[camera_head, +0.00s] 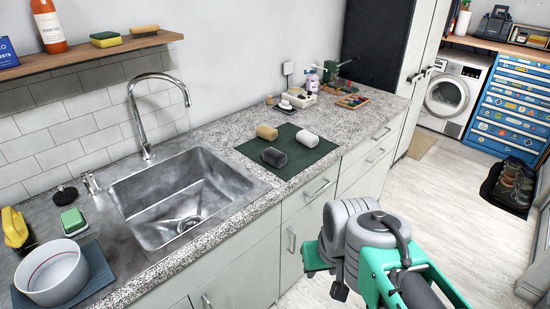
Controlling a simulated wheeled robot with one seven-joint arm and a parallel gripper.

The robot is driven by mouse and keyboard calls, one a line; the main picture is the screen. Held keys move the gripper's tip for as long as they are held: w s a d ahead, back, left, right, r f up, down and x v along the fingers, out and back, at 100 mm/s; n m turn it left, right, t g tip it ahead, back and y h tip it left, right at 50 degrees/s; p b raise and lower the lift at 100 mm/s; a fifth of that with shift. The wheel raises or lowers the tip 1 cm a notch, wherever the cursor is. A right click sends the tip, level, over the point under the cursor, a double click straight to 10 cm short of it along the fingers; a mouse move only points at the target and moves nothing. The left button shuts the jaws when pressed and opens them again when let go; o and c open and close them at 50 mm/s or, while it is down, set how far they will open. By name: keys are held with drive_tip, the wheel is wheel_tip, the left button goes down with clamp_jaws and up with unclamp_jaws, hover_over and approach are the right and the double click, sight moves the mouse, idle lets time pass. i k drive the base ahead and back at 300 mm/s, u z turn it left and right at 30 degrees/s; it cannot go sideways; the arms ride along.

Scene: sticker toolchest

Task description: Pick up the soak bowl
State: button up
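My gripper (322,270) is at the end of my grey and green arm, low in front of the cabinets and far to the right of the bowl. It touches nothing that I can see. Its fingers are mostly hidden by my wrist, so I cannot tell if they are open.
A metal sink (185,195) with a tall faucet (147,110) lies right of the bowl. A green sponge (73,221) and a yellow object (15,228) stand behind the bowl. A wooden shelf (90,52) overhangs the back. The floor is clear near the cabinets.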

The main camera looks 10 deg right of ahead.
sight(54, 273)
drive_tip(key=u, duration=0.3)
drive_tip(key=i, duration=0.9)
drive_tip(key=u, duration=3)
